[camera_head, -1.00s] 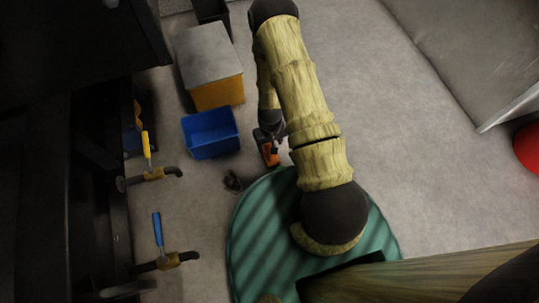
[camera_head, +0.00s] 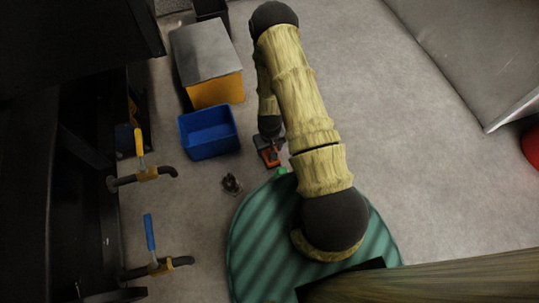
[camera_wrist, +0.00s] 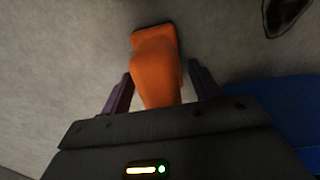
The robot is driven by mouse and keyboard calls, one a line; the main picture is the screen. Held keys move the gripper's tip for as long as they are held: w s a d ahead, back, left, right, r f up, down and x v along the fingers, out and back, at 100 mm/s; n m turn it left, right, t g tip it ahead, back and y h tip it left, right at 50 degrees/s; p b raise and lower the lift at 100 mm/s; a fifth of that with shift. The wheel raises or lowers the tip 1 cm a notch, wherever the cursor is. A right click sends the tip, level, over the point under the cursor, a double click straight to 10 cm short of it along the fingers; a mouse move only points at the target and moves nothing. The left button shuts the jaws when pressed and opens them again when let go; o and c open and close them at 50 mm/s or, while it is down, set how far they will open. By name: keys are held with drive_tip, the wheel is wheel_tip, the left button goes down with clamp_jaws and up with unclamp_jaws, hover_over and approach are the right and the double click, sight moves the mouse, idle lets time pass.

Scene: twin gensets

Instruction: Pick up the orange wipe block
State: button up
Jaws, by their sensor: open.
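The orange wipe block (camera_wrist: 155,72) is on the grey floor, with a dark edge at its far end. In the wrist view it lies between the two dark fingers of my gripper (camera_wrist: 160,92), which is open with a finger on each side. In the head view the orange block (camera_head: 270,158) shows just below my gripper (camera_head: 268,143), right of the blue bin. The arm partly hides the gripper there. I cannot tell whether the fingers touch the block.
A blue bin (camera_head: 208,132) stands close to the left, with a grey-topped orange box (camera_head: 207,65) behind it. A small dark object (camera_head: 231,184) lies on the floor nearby. Two valve handles, yellow (camera_head: 139,142) and blue (camera_head: 150,232), stick out at left.

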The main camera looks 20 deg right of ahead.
drive_tip(key=shift+f, duration=0.3)
drive_tip(key=c, duration=1.1)
drive_tip(key=shift+c, duration=0.2)
drive_tip(key=shift+r, duration=0.1)
wheel_tip(320, 180, up, 10)
drive_tip(key=p, duration=0.7)
